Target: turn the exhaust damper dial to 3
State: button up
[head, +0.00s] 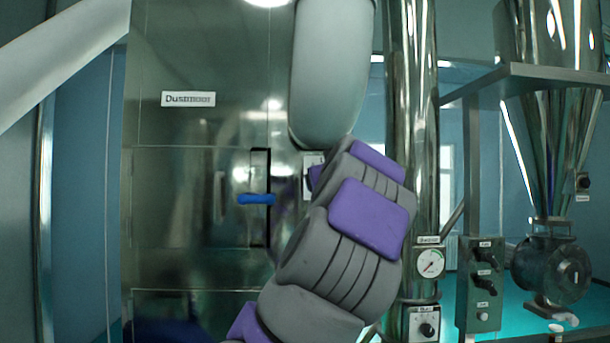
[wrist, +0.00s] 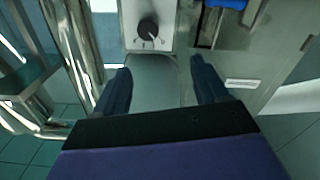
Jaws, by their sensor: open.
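In the wrist view a black dial (wrist: 148,28) sits on a pale plate at the top, with small marks around its lower side. I take it as the exhaust damper dial, but its label and numbers are not legible. My gripper (wrist: 161,62) is open and empty. Its two dark fingers are spread below the dial in the picture, apart from it. In the head view only an edge of the dial's plate (head: 313,158) shows beside my arm. My gripper's fingers are hidden there by my arm.
A cabinet labelled Dustroom (head: 189,99) has a blue handle (head: 257,199) left of the plate. A steel pipe (head: 412,130) stands at right with a gauge (head: 430,263) and another dial (head: 427,329). A control box (head: 481,290) and a hopper (head: 560,130) are farther right.

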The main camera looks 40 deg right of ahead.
jog(key=w+d+p, duration=0.2)
jog(key=w+d, duration=0.2)
jog(key=d, duration=0.4)
jog(key=w+p, duration=0.1)
jog(key=w, duration=0.2)
jog(key=w+d+p, duration=0.1)
jog(key=w+p, duration=0.1)
jog(key=w, duration=0.2)
jog(key=w+d+p, duration=0.1)
jog(key=w+p, duration=0.1)
jog(key=w, duration=0.1)
jog(key=shift+w, duration=0.2)
jog(key=shift+d+f, duration=0.2)
jog(key=shift+d, duration=0.85)
jog(key=shift+s+d, duration=0.1)
jog(key=shift+d, duration=0.05)
jog(key=shift+c, duration=0.7)
jog(key=shift+w+a, duration=0.2)
jog(key=shift+a, duration=0.35)
jog(key=c, duration=0.5)
jog(key=shift+s+d, duration=0.1)
jog(key=c, duration=0.4)
